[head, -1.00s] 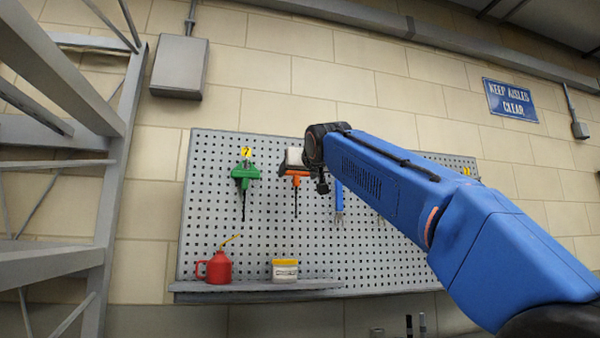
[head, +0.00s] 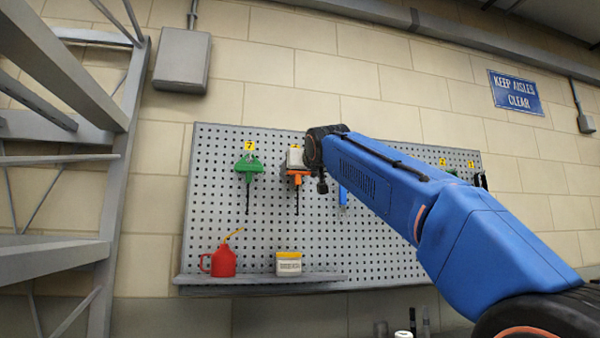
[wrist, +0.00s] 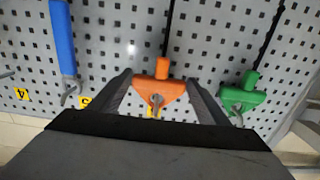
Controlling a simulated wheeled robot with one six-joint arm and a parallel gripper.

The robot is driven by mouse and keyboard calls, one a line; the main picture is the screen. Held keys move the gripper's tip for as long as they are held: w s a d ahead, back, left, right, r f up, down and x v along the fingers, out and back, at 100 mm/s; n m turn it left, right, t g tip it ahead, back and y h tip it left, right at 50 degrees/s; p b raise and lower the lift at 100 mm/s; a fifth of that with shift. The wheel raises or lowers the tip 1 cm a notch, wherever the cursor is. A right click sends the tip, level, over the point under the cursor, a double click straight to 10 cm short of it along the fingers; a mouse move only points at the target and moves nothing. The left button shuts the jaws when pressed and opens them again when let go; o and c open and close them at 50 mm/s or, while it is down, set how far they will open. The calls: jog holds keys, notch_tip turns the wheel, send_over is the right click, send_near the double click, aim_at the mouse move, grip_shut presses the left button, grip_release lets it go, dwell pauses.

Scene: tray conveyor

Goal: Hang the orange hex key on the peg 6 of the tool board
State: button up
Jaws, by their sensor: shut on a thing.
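The orange hex key (head: 298,177) is upright against the grey pegboard, its dark shaft pointing down. In the wrist view, where the board appears upside down, its orange handle (wrist: 158,92) sits between the fingers of my gripper (wrist: 162,94). My gripper (head: 295,160) is shut on this handle. A grey peg hook (wrist: 157,103) shows at the handle's hole, so the handle appears to be at the peg; whether its weight rests there I cannot tell. The yellow label behind is mostly hidden.
A green-handled tool (head: 249,166) hangs under label 7, beside the orange key. A blue tool (wrist: 63,38) hangs on the other side, near label 5. A red oil can (head: 222,261) and a white tub (head: 288,264) stand on the shelf below.

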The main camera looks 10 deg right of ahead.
dwell(0.4)
jog(key=o, duration=1.2)
jog(key=shift+c, duration=0.2)
jog(key=s, duration=1.7)
jog(key=shift+s, duration=0.2)
jog(key=shift+f, duration=0.1)
